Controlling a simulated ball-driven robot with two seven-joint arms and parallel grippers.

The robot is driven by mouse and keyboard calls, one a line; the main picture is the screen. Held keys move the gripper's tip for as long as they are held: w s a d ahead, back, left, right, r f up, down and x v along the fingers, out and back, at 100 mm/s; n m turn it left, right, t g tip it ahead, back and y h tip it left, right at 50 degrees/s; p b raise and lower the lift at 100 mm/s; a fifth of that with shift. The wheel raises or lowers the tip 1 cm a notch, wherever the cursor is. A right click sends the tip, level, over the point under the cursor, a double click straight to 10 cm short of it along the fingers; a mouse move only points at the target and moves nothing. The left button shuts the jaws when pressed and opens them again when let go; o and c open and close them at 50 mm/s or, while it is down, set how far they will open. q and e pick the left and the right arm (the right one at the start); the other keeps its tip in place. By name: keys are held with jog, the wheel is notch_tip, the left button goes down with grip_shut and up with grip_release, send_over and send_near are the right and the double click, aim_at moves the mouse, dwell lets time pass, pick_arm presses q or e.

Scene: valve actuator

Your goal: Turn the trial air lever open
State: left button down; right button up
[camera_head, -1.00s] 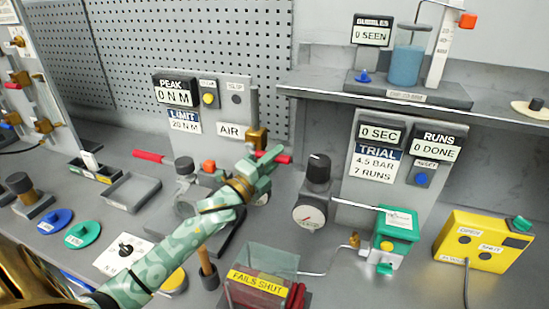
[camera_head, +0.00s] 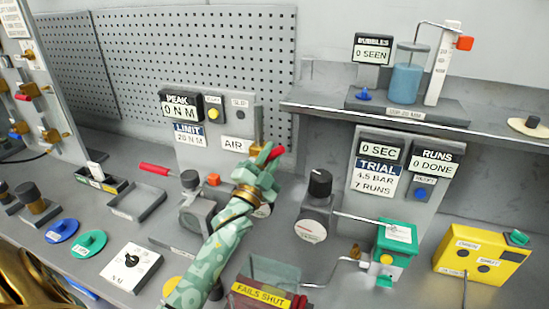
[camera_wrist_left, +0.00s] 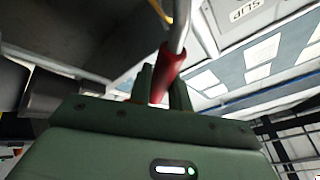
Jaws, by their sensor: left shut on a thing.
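The trial air lever has a red handle (camera_head: 276,153) beside the AIR label (camera_head: 237,145) on the grey panel. Its handle points right and slightly up, with a brass fitting next to it partly hidden by my gripper. My left gripper (camera_head: 263,164) is at the handle. In the left wrist view the red handle (camera_wrist_left: 168,68) sits between the two fingers of my left gripper (camera_wrist_left: 162,88), which is shut on it. A metal stem runs up from the handle there. My right gripper is not in view.
A regulator with a black knob (camera_head: 320,182) stands right of my gripper. A green device (camera_head: 396,243) and a yellow button box (camera_head: 482,250) are further right. The FAILS SHUT box (camera_head: 262,296) is in front. A shelf (camera_head: 430,121) overhangs at right. A tray (camera_head: 139,203) lies at left.

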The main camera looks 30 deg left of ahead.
pick_arm(q)
jog(key=n+y, duration=0.1)
jog(key=a+r+n+y+p, duration=0.1)
jog(key=n, duration=0.1)
jog(key=n+p, duration=0.1)
jog(key=shift+s+a+r+n+y, duration=0.15)
jog(key=shift+r+n+y, duration=0.15)
jog(key=shift+n+y, duration=0.1)
jog(key=n+y, duration=0.1)
jog(key=a+n+y+p, duration=0.1)
jog(key=r+n+g+p, duration=0.1)
jog(key=n, duration=0.1)
jog(key=shift+s+a+y, duration=0.2)
jog(key=shift+a+y, duration=0.05)
jog(key=shift+y, duration=0.15)
jog(key=n+y+p, duration=0.1)
jog(key=n, duration=0.1)
jog(key=a+n+g+p, duration=0.1)
jog(key=shift+s+a+r+n+y, duration=0.1)
jog(key=shift+s+a+n+y, duration=0.1)
jog(key=shift+n+y, duration=0.2)
jog(key=shift+s+a+n+g+y+p, duration=0.1)
jog(key=shift+a+n+g+y+p, duration=0.35)
jog(key=shift+n, duration=0.35)
jog(key=shift+s+a+n+g+y+p, duration=0.1)
jog(key=shift+a+n+g+y+p, duration=0.2)
jog(key=shift+n+p, duration=0.4)
jog(key=c, duration=1.3)
grip_release()
jog(key=shift+a, duration=0.1)
